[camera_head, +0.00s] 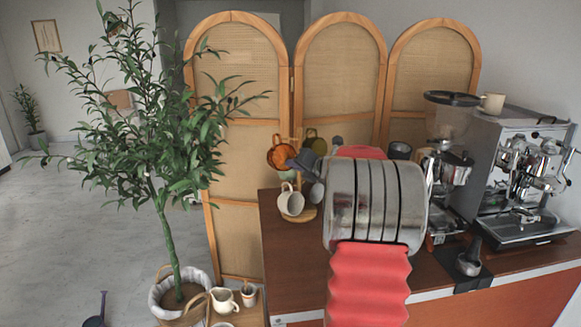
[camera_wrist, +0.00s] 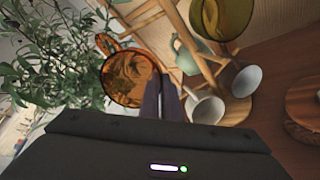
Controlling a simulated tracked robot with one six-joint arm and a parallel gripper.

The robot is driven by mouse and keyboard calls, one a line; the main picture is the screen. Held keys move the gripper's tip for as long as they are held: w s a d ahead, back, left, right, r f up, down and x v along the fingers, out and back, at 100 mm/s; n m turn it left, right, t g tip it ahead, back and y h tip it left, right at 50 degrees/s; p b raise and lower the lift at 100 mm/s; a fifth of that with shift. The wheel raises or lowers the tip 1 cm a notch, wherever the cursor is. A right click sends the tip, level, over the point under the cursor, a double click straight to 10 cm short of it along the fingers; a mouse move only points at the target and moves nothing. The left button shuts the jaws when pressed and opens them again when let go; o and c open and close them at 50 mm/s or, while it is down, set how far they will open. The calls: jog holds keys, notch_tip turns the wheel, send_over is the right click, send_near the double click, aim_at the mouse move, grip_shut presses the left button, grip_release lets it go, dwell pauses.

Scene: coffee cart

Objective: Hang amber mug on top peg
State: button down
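The amber mug (camera_head: 281,156) is a translucent orange mug beside the upper part of the wooden mug stand (camera_head: 298,138). In the wrist view the amber mug (camera_wrist: 124,80) shows its open mouth, with its handle at the upper left. My gripper (camera_head: 297,163) is at the mug's right side. In the wrist view the gripper's two dark fingers (camera_wrist: 161,95) are close together at the mug's right rim and appear shut on its wall. The top peg is not clear in either view, and I cannot tell whether the handle touches a peg.
An olive mug (camera_wrist: 222,16), a teal mug (camera_wrist: 187,52) and white mugs (camera_wrist: 207,108) (camera_wrist: 246,81) are close around the stand. A leafy plant (camera_head: 160,130) stands left of the counter (camera_head: 290,262). An arched screen (camera_head: 240,90) is behind; an espresso machine (camera_head: 515,170) is right.

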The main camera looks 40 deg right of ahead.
jog(key=d, duration=0.2)
jog(key=d+f, duration=0.1)
jog(key=d, duration=0.1)
jog(key=shift+s+f, duration=0.15)
dwell(0.4)
jog(key=shift+f, duration=0.1)
dwell(0.5)
jog(key=c, duration=2.4)
grip_release()
jog(key=shift+c, duration=0.2)
jog(key=o, duration=0.5)
jog(key=shift+s, duration=0.1)
jog(key=v, duration=1.3)
jog(key=shift+s+a, duration=0.1)
jog(key=shift+s, duration=0.2)
